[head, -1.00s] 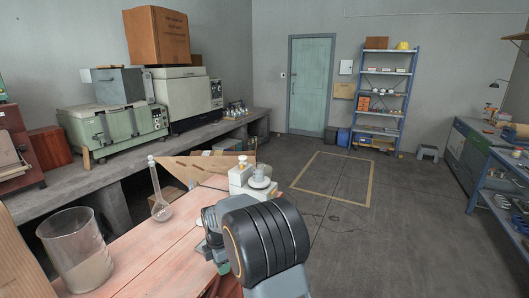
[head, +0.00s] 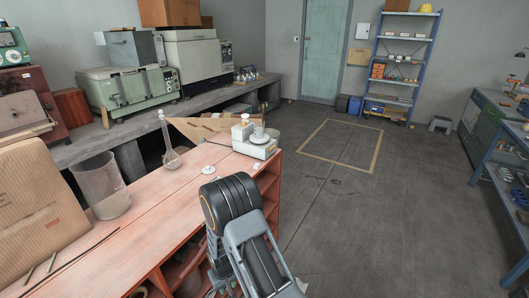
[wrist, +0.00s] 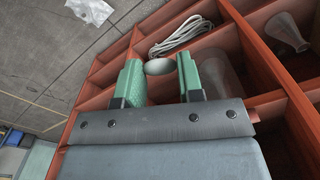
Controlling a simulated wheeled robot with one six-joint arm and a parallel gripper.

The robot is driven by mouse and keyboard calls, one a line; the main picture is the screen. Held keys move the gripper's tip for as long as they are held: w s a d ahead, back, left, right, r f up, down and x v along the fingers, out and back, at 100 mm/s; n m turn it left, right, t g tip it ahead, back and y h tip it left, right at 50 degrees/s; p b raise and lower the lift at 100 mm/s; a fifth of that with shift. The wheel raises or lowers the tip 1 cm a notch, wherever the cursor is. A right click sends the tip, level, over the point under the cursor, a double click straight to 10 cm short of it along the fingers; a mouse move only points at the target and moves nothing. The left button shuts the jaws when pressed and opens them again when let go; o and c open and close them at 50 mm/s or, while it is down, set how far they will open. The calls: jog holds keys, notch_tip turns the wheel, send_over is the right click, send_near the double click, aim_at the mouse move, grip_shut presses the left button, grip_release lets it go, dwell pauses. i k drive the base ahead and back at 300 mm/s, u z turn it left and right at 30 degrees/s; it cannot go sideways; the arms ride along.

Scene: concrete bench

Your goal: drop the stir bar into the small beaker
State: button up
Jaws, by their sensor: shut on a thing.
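My gripper (wrist: 159,75) shows in the wrist view, with its two green fingers closed on a short, pale, rounded thing. I take this for the stir bar (wrist: 159,67), though its shape is hard to make out. A small clear beaker (head: 259,132) stands upright on the white stirrer plate (head: 258,149) at the far right end of the red bench. Whether anything is inside it is too small to tell. In the wrist view my gripper is over the red shelf compartments, apart from that beaker.
A round-bottomed flask (head: 171,157) with a tall neck and a large beaker (head: 103,190) stand on the bench (head: 150,215). A small white dish (head: 208,169) lies near my arm. In the wrist view, a coiled cable (wrist: 180,36) and glassware (wrist: 288,33) sit in the compartments.

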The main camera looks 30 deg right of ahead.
aim_at(259, 137)
jog(key=k, duration=1.6)
jog(key=z, duration=1.45)
jog(key=i, duration=5)
jog(key=u, duration=2.4)
